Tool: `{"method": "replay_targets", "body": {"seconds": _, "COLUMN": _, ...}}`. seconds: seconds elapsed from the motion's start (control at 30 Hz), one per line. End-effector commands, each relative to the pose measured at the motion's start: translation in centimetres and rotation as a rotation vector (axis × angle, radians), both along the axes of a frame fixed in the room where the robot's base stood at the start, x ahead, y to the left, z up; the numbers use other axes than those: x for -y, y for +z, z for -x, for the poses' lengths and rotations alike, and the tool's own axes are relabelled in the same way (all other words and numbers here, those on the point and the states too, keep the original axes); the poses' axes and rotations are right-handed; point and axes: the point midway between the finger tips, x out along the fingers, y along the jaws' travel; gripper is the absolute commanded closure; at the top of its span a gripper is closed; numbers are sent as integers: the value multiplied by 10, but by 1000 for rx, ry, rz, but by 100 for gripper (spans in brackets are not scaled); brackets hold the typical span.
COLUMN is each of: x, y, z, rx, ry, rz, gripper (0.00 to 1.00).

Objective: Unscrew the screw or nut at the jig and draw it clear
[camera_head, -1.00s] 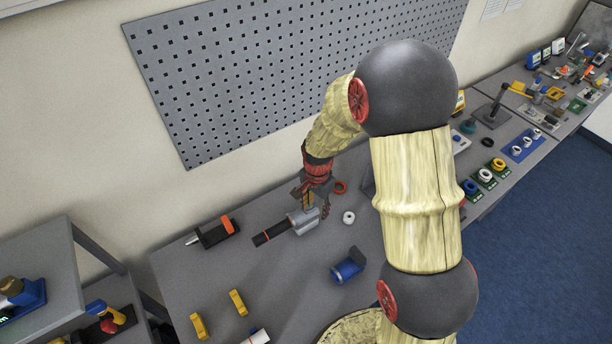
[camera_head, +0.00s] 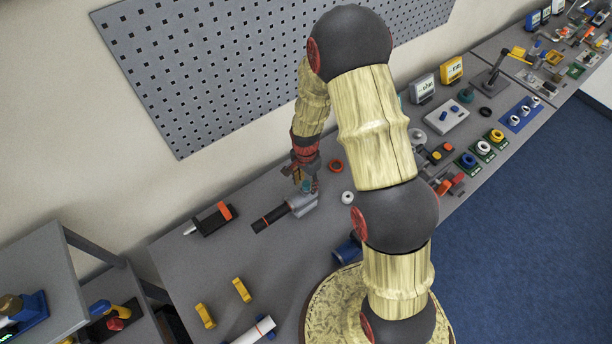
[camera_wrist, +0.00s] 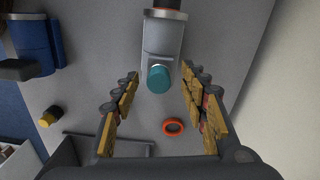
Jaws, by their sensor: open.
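The jig is a light grey block (camera_wrist: 162,35) at the top middle of the wrist view. A teal screw or nut (camera_wrist: 158,79) sits at its near end. In the head view, the jig's grey body (camera_head: 305,208) lies on the table with a dark bar (camera_head: 270,218) reaching left. My gripper (camera_wrist: 158,84) is open, with its padded fingers on either side of the teal piece and a gap to each. In the head view my gripper (camera_head: 306,182) is over the jig's right end and partly hides it. Thread engagement cannot be seen.
An orange ring (camera_head: 336,166) and a white ring (camera_head: 348,197) lie near the jig. A black-and-orange tool (camera_head: 214,219) lies to the left. Yellow blocks (camera_head: 242,290) are at the front. A perforated panel (camera_head: 240,70) stands behind.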

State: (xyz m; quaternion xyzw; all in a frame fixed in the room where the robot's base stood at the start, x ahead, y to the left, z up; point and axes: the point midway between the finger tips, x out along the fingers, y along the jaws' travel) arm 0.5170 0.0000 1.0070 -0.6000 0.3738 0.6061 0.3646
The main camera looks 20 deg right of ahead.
Motion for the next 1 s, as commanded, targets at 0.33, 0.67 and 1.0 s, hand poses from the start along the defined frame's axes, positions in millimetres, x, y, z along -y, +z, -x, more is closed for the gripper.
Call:
{"method": "replay_targets", "body": {"seconds": 0.33, "x": 0, "y": -11, "z": 0, "rx": 1, "ry": 0, "rz": 0, "gripper": 56}}
{"method": "replay_targets", "body": {"seconds": 0.67, "x": 0, "y": -11, "z": 0, "rx": 1, "ry": 0, "rz": 0, "gripper": 69}}
{"method": "replay_targets", "body": {"seconds": 1.0, "x": 0, "y": -11, "z": 0, "rx": 1, "ry": 0, "rz": 0, "gripper": 89}}
